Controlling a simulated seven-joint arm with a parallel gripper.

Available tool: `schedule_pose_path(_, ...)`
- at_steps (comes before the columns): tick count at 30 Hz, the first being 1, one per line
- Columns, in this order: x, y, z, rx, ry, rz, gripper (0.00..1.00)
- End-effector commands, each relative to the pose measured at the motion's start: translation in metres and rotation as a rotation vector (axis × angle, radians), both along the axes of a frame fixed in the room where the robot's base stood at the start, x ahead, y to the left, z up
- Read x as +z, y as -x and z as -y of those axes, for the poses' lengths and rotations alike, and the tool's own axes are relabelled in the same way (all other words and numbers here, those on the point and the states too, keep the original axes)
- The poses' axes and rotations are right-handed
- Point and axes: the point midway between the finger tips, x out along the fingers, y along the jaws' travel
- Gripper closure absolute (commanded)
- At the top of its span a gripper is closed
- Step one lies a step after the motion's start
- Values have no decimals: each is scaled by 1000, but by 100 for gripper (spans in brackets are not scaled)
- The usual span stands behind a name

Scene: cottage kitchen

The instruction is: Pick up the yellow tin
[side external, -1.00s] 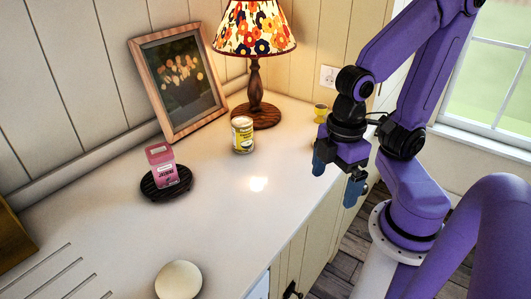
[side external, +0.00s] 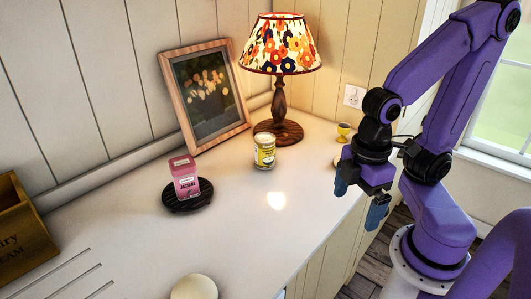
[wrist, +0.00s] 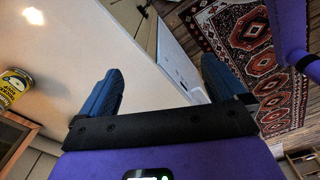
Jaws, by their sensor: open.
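The yellow tin (side external: 264,151) is a small can with a yellow and white label and a pale top. It stands upright on the white counter in front of the lamp base. In the wrist view the tin (wrist: 13,86) shows at the left edge, partly cut off. My gripper (side external: 361,201) is open and empty at the counter's right edge, to the right of the tin and well apart from it. In the wrist view my gripper's two blue fingers (wrist: 156,88) are spread, with the counter edge and cabinet front between them.
A pink carton (side external: 185,178) stands on a black round trivet (side external: 203,201) left of the tin. A lamp (side external: 279,105) and a leaning picture frame (side external: 177,87) stand behind. A yellow egg cup (side external: 343,131) is near the wall. The counter (side external: 240,225) in front of the tin is clear.

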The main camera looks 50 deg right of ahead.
Motion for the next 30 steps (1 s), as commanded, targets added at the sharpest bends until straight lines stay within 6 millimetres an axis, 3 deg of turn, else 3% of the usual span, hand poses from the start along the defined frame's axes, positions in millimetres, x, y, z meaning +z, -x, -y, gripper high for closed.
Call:
schedule_pose_path(19,-5,-3,5,5,45,1,1)
schedule_pose_path(23,-19,-17,22,34,204,13,1)
schedule_pose_path(30,-40,-60,70,147,651,64,1)
